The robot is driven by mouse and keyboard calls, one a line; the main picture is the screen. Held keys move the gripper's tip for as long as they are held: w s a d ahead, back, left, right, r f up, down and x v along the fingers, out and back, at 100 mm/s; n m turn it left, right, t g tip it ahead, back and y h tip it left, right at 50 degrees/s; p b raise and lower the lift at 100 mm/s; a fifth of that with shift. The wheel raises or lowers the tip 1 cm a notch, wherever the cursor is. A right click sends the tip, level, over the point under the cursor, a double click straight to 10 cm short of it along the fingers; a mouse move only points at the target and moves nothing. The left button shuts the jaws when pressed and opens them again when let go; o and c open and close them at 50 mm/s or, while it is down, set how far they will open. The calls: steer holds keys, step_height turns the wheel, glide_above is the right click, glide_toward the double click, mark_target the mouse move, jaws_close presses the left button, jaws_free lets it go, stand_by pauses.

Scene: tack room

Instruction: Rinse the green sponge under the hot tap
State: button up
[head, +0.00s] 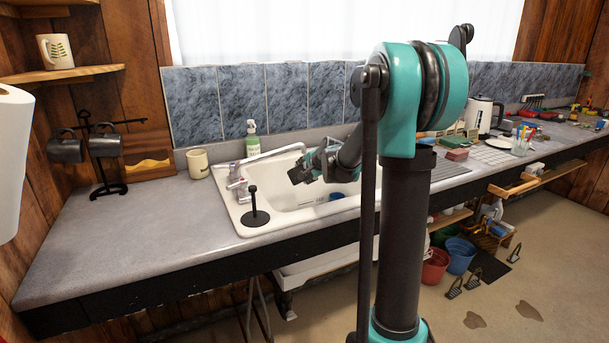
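The tap (237,180) stands at the left rim of the white sink (240,222), and its long spout reaches right over the basin. Colour marks on its handles are too small to read as hot or cold. My gripper (297,178) hangs over the left part of the basin, right of the tap body and below the spout. It is dark and small, and I cannot tell whether its fingers are open or shut. I cannot make out a green sponge. A small blue item (337,196) shows in the sink, partly hidden by my arm.
A black stand with an upright rod (254,206) is at the sink's front left corner. A green soap bottle (252,139) and a beige mug (197,163) stand behind. A mug rack (107,165) is at left. The left counter (130,230) is largely clear.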

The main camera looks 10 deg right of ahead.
steer(key=shift+w+d, duration=0.25)
steer(key=shift+w, duration=0.3)
steer(key=shift+w+d, duration=0.2)
steer(key=shift+w, duration=0.1)
steer(key=shift+w+d, duration=0.1)
steer(key=shift+w, duration=0.1)
steer(key=shift+s+d, duration=0.15)
steer(key=shift+s, duration=0.4)
steer(key=shift+s+d, duration=0.15)
steer(key=shift+s, duration=0.35)
steer(key=shift+s+d, duration=0.1)
steer(key=shift+s, duration=0.25)
steer(key=shift+s+d, duration=0.15)
steer(key=shift+s, duration=0.2)
steer(key=shift+w+a, duration=0.2)
steer(key=shift+w, duration=0.4)
steer(key=shift+w+a, duration=0.1)
steer(key=shift+w, duration=0.15)
stand_by(0.3)
